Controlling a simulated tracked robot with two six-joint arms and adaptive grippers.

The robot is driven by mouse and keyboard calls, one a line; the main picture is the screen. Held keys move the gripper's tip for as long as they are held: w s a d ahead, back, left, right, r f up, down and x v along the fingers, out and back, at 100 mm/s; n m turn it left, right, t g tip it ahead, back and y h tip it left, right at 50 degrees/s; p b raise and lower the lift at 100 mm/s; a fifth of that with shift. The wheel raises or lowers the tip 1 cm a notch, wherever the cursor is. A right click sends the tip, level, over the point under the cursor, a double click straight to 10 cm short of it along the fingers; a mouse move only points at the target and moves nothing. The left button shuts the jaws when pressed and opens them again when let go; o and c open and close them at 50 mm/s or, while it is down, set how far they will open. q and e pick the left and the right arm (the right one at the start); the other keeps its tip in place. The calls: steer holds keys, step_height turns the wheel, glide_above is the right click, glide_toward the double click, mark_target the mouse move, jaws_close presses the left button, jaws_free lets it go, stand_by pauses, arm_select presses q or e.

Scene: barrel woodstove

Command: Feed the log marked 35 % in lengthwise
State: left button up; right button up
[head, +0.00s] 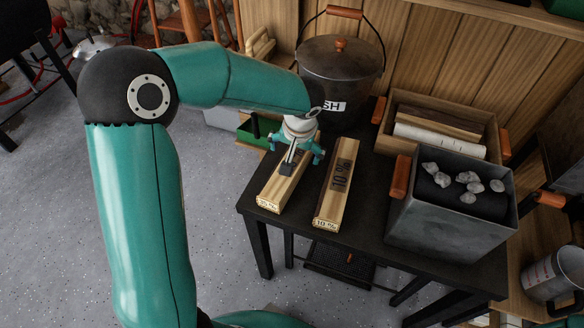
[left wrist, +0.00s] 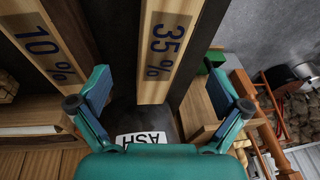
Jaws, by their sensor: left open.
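The log marked 35 % (head: 273,194) is a pale squared timber lying on the dark table, the left one of two. In the left wrist view the 35 % log (left wrist: 166,40) runs up the middle with its dark mark clear. My left gripper (head: 297,152) is over the far part of this log and hides much of its mark in the head view. In the left wrist view my open left gripper (left wrist: 160,100) has its fingers on either side of the log, with nothing clamped. I cannot tell how high the fingers are. My right gripper is out of view.
The log marked 10 % (head: 336,185) lies just right, with a narrow gap. A lidded ash bucket (head: 340,70) stands behind the logs. A grey metal box (head: 440,230) with pale lumps and a wooden crate (head: 392,142) stand right. Open floor (head: 225,240) lies left.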

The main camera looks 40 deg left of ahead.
arm_select(q)
steer(key=x, duration=0.2)
steer(key=shift+f, duration=0.35)
steer(key=shift+s+b+x, duration=0.1)
steer(key=shift+b+x, duration=0.15)
steer(key=shift+x, duration=1.05)
steer(key=shift+s+b+x, duration=0.15)
steer(key=shift+b+x, duration=0.05)
steer(key=shift+x, duration=1.15)
steer(key=shift+a+r, duration=0.1)
steer(key=c, duration=1.8)
steer(key=shift+w+r, duration=0.1)
steer(key=shift+r, duration=0.7)
steer(key=shift+c, duration=0.5)
step_height(320, 180, up, 19)
steer(key=p, duration=0.4)
steer(key=shift+f, duration=0.25)
